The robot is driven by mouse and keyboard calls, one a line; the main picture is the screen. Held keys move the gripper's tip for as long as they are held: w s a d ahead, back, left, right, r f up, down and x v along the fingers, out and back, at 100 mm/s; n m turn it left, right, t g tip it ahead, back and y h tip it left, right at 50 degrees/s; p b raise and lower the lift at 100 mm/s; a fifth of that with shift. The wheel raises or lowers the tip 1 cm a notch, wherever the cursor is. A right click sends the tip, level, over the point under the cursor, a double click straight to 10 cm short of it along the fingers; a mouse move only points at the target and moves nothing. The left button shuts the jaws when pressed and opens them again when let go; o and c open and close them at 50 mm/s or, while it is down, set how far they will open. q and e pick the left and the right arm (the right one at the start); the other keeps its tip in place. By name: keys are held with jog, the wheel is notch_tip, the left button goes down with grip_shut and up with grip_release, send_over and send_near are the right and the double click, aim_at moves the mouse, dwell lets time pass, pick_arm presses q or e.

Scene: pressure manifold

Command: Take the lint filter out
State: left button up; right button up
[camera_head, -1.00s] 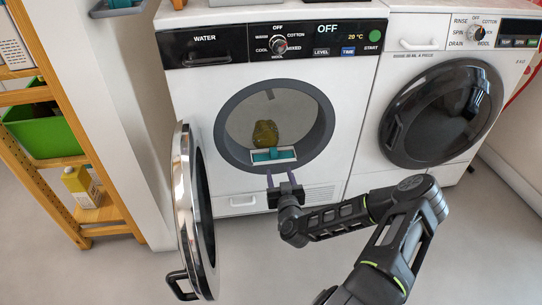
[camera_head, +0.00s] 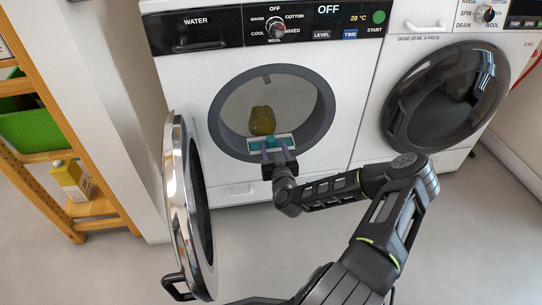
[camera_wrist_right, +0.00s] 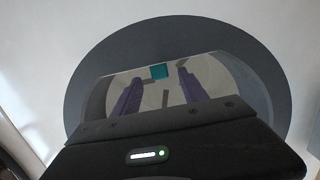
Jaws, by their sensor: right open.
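The lint filter (camera_head: 284,137) sits at the lower lip of the open dryer's round opening. It has a pale frame and a teal grip, and the grip also shows in the right wrist view (camera_wrist_right: 160,72). My right gripper (camera_head: 277,150) is at the filter from the front, its purple-grey fingers overlapping the filter's near edge. In the wrist view its two fingers (camera_wrist_right: 160,80) stand apart with the teal grip ahead between their tips. I cannot tell whether they touch it. My left gripper is out of view.
The dryer door (camera_head: 179,207) is swung open at the left of the opening. A greenish-yellow bundle (camera_head: 262,121) lies in the drum behind the filter. A closed washer (camera_head: 440,100) stands to the right, and a wooden shelf (camera_head: 60,155) at the left.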

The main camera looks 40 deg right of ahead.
aim_at(272, 142)
jog(key=shift+w+d+f+b, duration=0.2)
jog(key=shift+w+d+b, duration=0.05)
jog(key=shift+w+b, duration=0.2)
jog(key=b+x, duration=0.2)
jog(key=x, duration=0.1)
jog(key=shift+w+d, duration=0.1)
jog(key=shift+w, duration=0.15)
jog(key=shift+w+d+r, duration=0.15)
jog(key=shift+w+d, duration=0.05)
jog(key=shift+w, duration=0.05)
jog(key=shift+c, duration=0.5)
grip_shut()
dwell(0.8)
